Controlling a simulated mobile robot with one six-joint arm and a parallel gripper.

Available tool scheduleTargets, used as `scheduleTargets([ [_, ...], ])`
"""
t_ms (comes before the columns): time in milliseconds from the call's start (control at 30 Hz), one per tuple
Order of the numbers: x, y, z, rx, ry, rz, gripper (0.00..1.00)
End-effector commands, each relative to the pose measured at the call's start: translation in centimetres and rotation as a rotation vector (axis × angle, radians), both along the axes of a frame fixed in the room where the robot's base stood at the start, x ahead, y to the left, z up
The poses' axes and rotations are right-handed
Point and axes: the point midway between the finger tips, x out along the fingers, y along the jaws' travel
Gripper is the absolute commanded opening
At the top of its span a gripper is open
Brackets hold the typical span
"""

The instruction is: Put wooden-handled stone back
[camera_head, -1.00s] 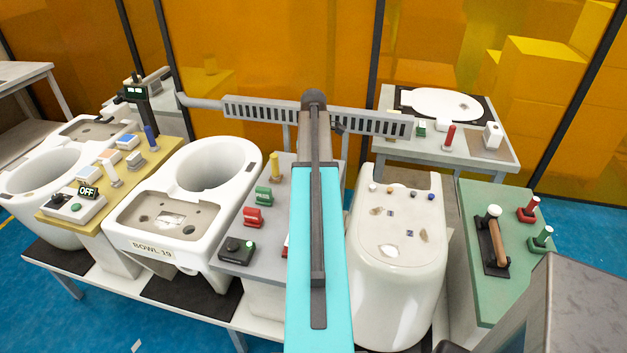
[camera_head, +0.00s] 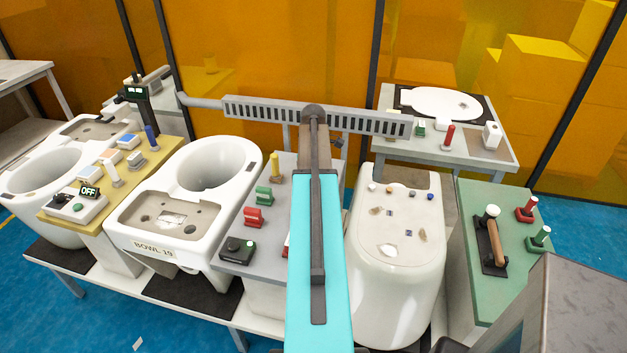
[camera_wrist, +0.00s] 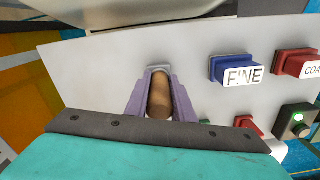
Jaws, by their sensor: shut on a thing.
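My gripper (camera_wrist: 159,97) has purple fingers closed around a brown wooden handle (camera_wrist: 159,95) in the wrist view. The handle points away from me over a grey surface. A small grey piece (camera_wrist: 158,69) shows at its far end; I cannot tell whether it belongs to the handle or to the surface. No stone can be made out on the handle. In the head view my own arm hides the gripper and what it holds.
A button box with a green light (camera_wrist: 295,121) and another red piece (camera_wrist: 250,126) are right of the gripper. The grey stand (camera_head: 232,228) is beside the white bowl (camera_head: 123,218). A green stand (camera_head: 480,290) at right bears another wooden-handled tool (camera_head: 497,243).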

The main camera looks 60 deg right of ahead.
Motion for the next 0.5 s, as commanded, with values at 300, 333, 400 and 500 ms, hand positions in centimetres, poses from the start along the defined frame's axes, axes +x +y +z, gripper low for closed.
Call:
scheduleTargets([
  [300,0.00,-0.02,-0.12,-0.001,0.000,0.000,0.00],
  [333,0.00,-0.02,-0.16,-0.001,0.000,0.000,0.00],
  [400,0.00,-0.02,-0.33,-0.001,0.000,0.000,0.00],
  [500,0.00,-0.02,-0.42,0.000,0.000,0.000,0.29],
])
